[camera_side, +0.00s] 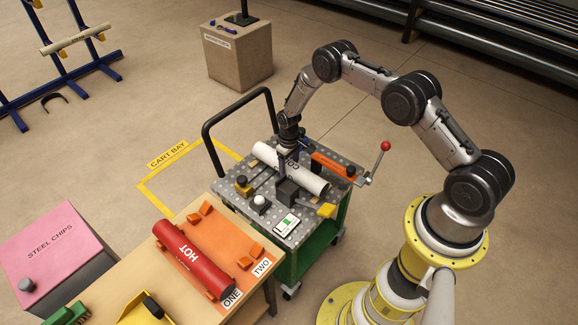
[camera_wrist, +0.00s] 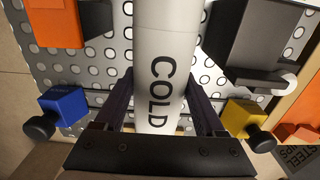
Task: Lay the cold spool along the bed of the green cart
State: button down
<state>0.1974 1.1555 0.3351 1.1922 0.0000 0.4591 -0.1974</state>
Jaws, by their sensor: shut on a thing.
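The cold spool (camera_side: 309,180) is a white cylinder marked COLD. It lies level over the perforated grey top of the green cart (camera_side: 322,245), running from upper left to lower right in the side view. I cannot tell whether it touches the bed. My gripper (camera_side: 283,157) comes down from above and is shut around the spool. In the wrist view, the dark fingers of my gripper (camera_wrist: 163,105) flank the cold spool (camera_wrist: 166,55) on both sides, with the lettering between them. The spool's underside is hidden.
An orange clamp (camera_side: 332,165) and a red-knobbed lever (camera_side: 385,147) stand beside the spool. A red HOT spool (camera_side: 190,258) lies on the wooden table (camera_side: 128,270) at the front left.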

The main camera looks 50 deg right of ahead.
jog(key=shift+w+f, duration=0.1)
jog(key=shift+f, duration=0.15)
dwell(0.6)
jog(key=shift+c, duration=1.1)
grip_release()
jog(key=shift+o, duration=1.1)
jog(key=shift+f, duration=0.1)
jog(key=shift+r, duration=3.8)
jog(key=shift+a, duration=0.1)
